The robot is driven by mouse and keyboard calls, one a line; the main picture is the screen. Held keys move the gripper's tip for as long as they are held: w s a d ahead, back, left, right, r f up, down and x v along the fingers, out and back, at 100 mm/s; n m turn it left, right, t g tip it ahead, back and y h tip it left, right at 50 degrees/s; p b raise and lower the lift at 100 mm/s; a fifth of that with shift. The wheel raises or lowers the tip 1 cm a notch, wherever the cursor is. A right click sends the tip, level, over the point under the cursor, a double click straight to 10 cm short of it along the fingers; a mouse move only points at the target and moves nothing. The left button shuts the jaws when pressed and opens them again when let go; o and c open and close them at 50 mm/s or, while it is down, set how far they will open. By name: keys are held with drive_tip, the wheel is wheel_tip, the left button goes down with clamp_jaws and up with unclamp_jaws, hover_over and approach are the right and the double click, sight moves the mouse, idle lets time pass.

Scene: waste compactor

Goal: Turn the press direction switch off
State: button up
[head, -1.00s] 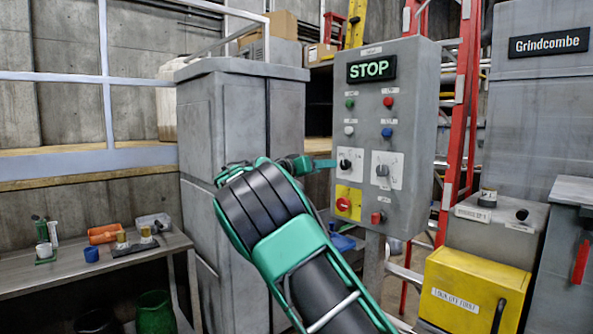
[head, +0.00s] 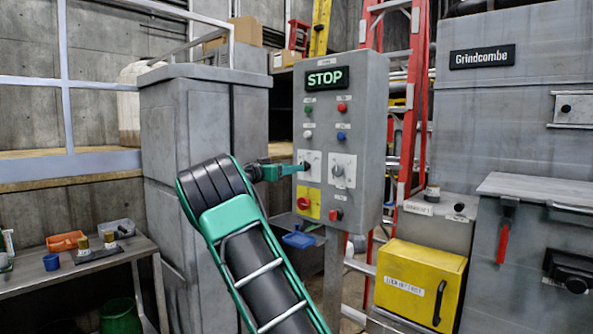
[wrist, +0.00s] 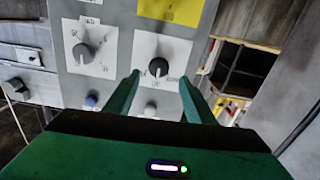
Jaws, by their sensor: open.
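My gripper (head: 298,169) reaches the left knob's plate (head: 313,160) from the left and hides part of that knob. In the wrist view, which shows the panel upside down, my gripper (wrist: 159,78) is open, with the black knob (wrist: 158,67) between its two green fingertips. I cannot tell whether they touch it. The other knob (head: 338,170) also shows in the wrist view (wrist: 84,52), left of the fingers. The labels are too small to read, so I cannot tell which knob is the press direction switch.
Below the knobs are a red knob on a yellow plate (head: 306,203) and a red switch (head: 335,215). Above are several coloured buttons and a lit STOP sign (head: 327,78). A grey cabinet (head: 200,110) stands left of the panel, a red ladder (head: 415,100) behind it.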

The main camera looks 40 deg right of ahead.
sight(306, 166)
drive_tip(key=d, duration=0.6)
drive_tip(key=shift+w, duration=0.25)
drive_tip(key=shift+d, duration=0.1)
